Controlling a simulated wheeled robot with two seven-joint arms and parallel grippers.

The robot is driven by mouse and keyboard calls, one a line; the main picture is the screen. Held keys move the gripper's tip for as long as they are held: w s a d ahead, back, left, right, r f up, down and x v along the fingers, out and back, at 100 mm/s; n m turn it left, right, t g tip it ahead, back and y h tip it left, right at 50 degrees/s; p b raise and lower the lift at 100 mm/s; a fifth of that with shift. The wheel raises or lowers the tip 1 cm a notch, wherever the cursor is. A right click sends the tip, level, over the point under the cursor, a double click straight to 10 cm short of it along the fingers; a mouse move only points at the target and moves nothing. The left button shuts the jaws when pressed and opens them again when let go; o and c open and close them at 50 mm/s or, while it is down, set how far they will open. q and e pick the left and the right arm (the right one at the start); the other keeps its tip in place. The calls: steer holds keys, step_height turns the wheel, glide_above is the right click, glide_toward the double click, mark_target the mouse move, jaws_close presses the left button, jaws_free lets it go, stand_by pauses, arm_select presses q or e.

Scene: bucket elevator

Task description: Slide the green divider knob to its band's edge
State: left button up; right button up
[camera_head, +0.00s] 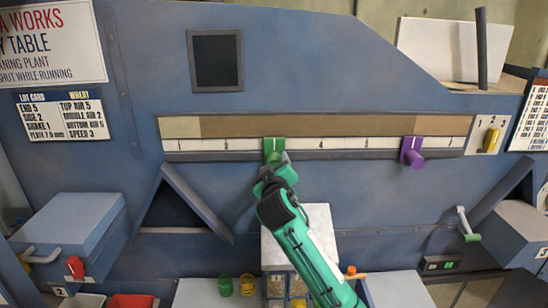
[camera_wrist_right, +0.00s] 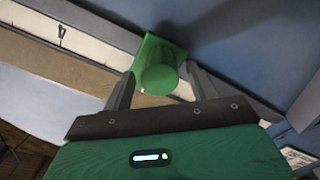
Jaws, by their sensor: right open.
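The green divider knob (camera_head: 274,148) sits on the white numbered scale (camera_head: 340,144), left of its middle. A brown band strip (camera_head: 340,125) runs above the scale, with a lighter tan part at its left end. My right gripper (camera_head: 274,165) is at the green knob, reaching up from below. In the right wrist view the green knob (camera_wrist_right: 158,68) stands between the two spread fingers of the gripper (camera_wrist_right: 158,84). Whether either finger touches it I cannot tell. My left gripper is not in view.
A purple knob (camera_head: 412,152) sits farther right on the same scale. The lot card (camera_head: 62,116) hangs at the left. A dark ledge (camera_head: 340,154) runs under the scale. Grey boxes (camera_head: 75,235) stand lower left. The scale between the two knobs is clear.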

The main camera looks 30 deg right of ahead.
steer(key=shift+x, duration=1.05)
jaws_close()
steer(key=w+a+b, duration=0.2)
steer(key=w+a, duration=0.1)
steer(key=a, duration=0.3)
steer(key=w+a+b, duration=0.2)
steer(key=w+a, duration=0.2)
steer(key=a, duration=0.1)
steer(key=w+a+b, duration=0.2)
steer(key=w+a, duration=0.1)
steer(key=a, duration=0.3)
steer(key=shift+w+a+f, duration=0.1)
steer(key=shift+w+a, duration=0.2)
steer(key=shift+w, duration=0.05)
steer(key=shift+w+a, duration=0.15)
steer(key=shift+a, duration=0.1)
jaws_free()
steer(key=shift+b, duration=0.3)
